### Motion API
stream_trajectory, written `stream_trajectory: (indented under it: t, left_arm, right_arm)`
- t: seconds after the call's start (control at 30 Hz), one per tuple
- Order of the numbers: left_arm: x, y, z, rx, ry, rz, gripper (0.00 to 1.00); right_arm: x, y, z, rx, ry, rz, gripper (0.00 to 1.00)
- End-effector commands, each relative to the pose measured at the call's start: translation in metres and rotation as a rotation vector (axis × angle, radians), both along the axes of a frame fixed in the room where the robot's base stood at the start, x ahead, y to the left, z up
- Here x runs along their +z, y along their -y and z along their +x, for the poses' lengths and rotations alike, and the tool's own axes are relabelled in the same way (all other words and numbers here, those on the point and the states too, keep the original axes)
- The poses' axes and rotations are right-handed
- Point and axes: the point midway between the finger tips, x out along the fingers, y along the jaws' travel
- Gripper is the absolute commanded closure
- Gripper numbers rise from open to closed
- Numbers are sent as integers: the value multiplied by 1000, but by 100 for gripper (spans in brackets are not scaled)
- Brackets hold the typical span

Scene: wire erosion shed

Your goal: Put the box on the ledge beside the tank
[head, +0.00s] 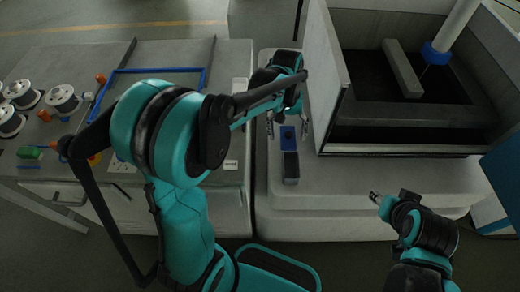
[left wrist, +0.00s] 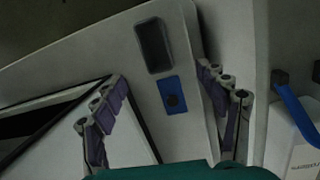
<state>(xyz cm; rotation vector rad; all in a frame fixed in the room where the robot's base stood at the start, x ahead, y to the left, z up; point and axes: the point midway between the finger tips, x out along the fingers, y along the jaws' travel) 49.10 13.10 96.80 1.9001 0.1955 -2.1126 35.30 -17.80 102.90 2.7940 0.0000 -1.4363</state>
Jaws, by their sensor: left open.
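A small dark box (head: 291,166) stands on the pale ledge (head: 335,205) in front of and to the left of the tank (head: 405,145). In the left wrist view the box (left wrist: 154,46) shows a dark recessed top with a grey rim.
A grey bench (head: 205,60) at left holds wire spools (head: 64,98), a blue frame (head: 150,71) and a green block (head: 29,153). The tank's upright wall (head: 328,75) rises close to the right of my left gripper. The ledge's front is clear.

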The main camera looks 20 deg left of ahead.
Motion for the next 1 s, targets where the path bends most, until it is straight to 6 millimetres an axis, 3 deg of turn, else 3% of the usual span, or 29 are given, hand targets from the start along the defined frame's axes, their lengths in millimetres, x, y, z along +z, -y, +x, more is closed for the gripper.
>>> stream_trajectory:
  t: [0.2,0.4,0.7,1.0]
  left_arm:
    - [42,-15,-43,-65,212,33,26]
    - [62,-28,-82,-134,406,82,26]
    - [64,-43,-128,-230,650,171,26]
    - [61,-47,-138,-262,724,205,26]
  right_arm:
    - [0,0,0,0,0,0,60]
    - [0,0,0,0,0,0,60]
    - [0,0,0,0,0,0,60]
    - [0,0,0,0,0,0,60]
